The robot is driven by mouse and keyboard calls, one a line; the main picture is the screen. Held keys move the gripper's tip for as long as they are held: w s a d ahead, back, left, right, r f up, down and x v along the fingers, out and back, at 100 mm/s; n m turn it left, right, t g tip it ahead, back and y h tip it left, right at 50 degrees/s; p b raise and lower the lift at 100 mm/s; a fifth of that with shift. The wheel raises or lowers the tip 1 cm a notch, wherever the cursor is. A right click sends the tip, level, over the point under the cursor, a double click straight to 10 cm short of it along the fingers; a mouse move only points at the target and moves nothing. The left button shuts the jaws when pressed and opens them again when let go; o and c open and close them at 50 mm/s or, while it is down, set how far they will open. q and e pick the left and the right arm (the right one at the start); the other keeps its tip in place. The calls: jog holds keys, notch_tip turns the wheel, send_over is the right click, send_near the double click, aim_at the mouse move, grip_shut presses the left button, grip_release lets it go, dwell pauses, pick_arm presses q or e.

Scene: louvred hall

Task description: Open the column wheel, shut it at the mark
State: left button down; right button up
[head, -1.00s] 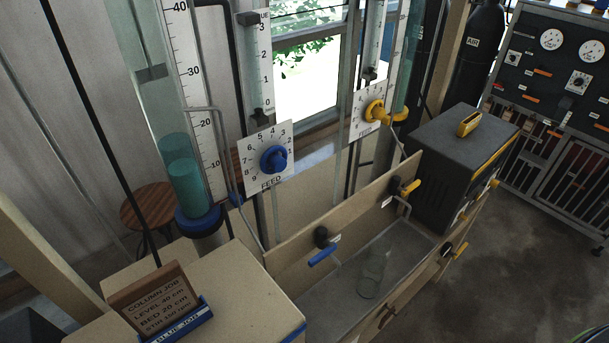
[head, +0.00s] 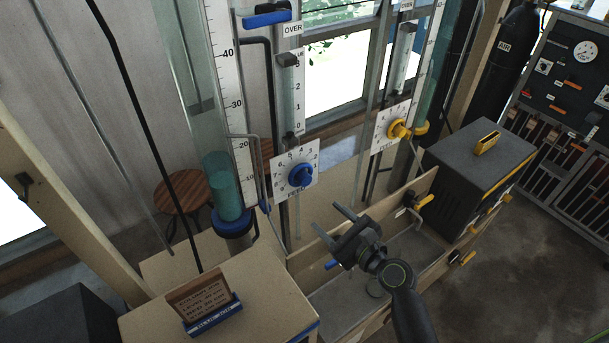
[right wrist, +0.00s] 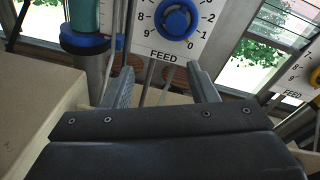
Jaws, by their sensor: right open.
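The blue feed wheel (head: 300,175) sits on a white numbered dial plate (head: 281,186) below a narrow scaled tube. It also shows in the right wrist view (right wrist: 176,20), at the top, just beyond my fingers. Beside it on the left stands the tall column (head: 222,185) with a blue-green fill and a centimetre scale (head: 232,105). My right gripper (head: 325,222) is open and empty, below and right of the blue wheel, apart from it. A job card (head: 200,298) in a blue holder stands on the bench, its text too small to read now. My left gripper is out of view.
A yellow feed wheel (head: 398,129) is on a second dial to the right. A blue OVER lever (head: 267,19) is above. A grey trough (head: 340,290) lies under my right arm, and a black box (head: 480,170) stands right. A stool (head: 180,190) stands behind.

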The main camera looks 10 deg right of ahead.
aim_at(307, 178)
jog(key=w+a+m, duration=0.1)
jog(key=w, duration=0.2)
jog(key=w+a+r+m+t, duration=0.1)
jog(key=w+m, duration=0.1)
jog(key=w, duration=0.1)
jog(key=w+a+r+m, duration=0.1)
jog(key=w, duration=0.3)
jog(key=shift+r+m, duration=0.1)
jog(key=shift+m, duration=0.2)
jog(key=shift+w, duration=0.1)
jog(key=shift+r, duration=0.1)
jog(key=shift+w+r, duration=0.1)
jog(key=shift+r+t, duration=0.3)
jog(key=shift+r, duration=0.05)
jog(key=shift+a+r, duration=0.1)
grip_shut()
